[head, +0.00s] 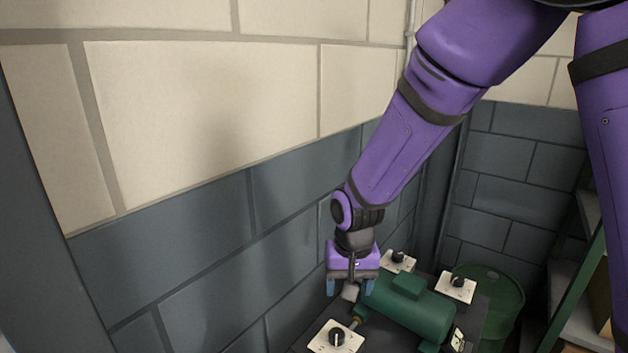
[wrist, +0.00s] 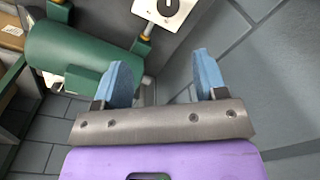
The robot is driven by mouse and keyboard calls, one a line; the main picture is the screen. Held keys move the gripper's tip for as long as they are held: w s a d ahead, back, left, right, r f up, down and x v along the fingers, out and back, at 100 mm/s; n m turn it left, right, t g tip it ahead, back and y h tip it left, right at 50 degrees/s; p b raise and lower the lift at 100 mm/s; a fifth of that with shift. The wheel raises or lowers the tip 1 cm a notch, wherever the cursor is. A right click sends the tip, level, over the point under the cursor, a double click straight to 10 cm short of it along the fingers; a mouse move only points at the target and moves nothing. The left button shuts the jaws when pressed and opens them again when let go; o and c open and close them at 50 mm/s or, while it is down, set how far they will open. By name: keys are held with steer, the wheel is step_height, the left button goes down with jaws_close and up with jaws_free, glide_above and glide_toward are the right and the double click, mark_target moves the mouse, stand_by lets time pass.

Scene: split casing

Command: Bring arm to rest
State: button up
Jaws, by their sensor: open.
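My purple arm reaches down from the upper right in the head view. My gripper (head: 350,288) hangs over the left end of a green motor-like casing (head: 410,307). In the wrist view my gripper (wrist: 163,75) has its two blue fingers spread apart with nothing between them. The green casing (wrist: 80,50) is to the left of the fingers there. I cannot tell whether a finger touches it.
White plates with black knobs stand around the casing, one in front (head: 335,337), one at the right (head: 456,287) and one behind (head: 398,261). A green drum (head: 492,295) and shelves (head: 585,300) are at the right. A block wall (head: 215,240) is close on the left.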

steer(key=s+d+r+t, duration=0.1)
steer(key=s+d+r, duration=0.1)
steer(key=d+r, duration=0.7)
steer(key=s+d+r+t, duration=0.4)
steer(key=s+d+r, duration=0.9)
steer(key=s+r, duration=0.2)
steer(key=shift+s+d+r, duration=0.3)
steer(key=shift+s+d, duration=0.05)
steer(key=shift+s, duration=0.75)
